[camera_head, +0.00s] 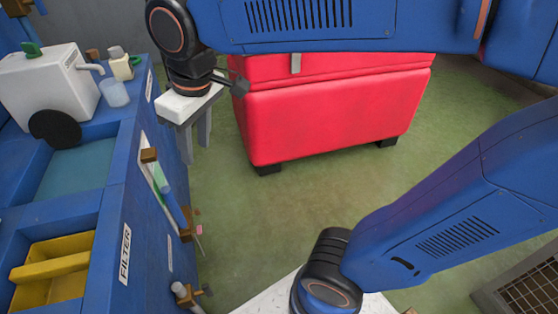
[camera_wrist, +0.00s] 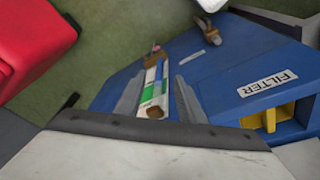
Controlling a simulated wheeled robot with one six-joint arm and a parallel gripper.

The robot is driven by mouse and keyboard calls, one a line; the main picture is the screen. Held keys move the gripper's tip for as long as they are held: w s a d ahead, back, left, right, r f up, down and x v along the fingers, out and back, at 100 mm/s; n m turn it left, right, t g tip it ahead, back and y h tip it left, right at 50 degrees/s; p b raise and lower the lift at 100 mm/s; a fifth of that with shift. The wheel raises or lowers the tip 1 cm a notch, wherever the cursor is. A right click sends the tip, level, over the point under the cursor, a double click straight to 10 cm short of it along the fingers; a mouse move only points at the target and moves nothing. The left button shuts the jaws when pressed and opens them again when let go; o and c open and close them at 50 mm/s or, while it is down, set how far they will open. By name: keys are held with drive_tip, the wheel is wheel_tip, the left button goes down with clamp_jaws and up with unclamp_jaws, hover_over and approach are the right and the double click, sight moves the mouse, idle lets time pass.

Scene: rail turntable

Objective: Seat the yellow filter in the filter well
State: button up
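The yellow filter (camera_head: 52,266) shows at the lower left of the head view, box-like with a raised bar across it. It lies in the filter well (camera_head: 104,262), a recess in the blue bench behind the FILTER label. I cannot tell how deep or level it sits. Part of it shows in the wrist view (camera_wrist: 271,119), at the right behind the label. My gripper (camera_head: 196,148) hangs beside the bench's far right side, away from the filter. In the wrist view its two grey fingers (camera_wrist: 160,92) are apart with nothing gripped between them.
The bench (camera_head: 120,200) carries a white tank (camera_head: 50,85), a clear cup (camera_head: 113,93) and a small bottle (camera_head: 121,65). A rack with blue and green items (camera_head: 168,190) and a tap-like fitting (camera_head: 187,294) stick out from its side. A red chest (camera_head: 335,115) stands on open green floor.

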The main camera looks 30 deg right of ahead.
drive_tip(key=s+d+f+m+t, duration=0.1)
drive_tip(key=s+d+f+m, duration=0.1)
drive_tip(key=d, duration=0.3)
drive_tip(key=s+d+f+m, duration=0.2)
drive_tip(key=s+d+f, duration=0.1)
drive_tip(key=d, duration=0.3)
drive_tip(key=s+d+f+m+t+h, duration=0.1)
drive_tip(key=s+d+f+m, duration=0.1)
drive_tip(key=d, duration=0.4)
drive_tip(key=shift+s+f+m+t, duration=0.3)
drive_tip(key=shift+s+f, duration=0.2)
drive_tip(key=shift+s, duration=0.1)
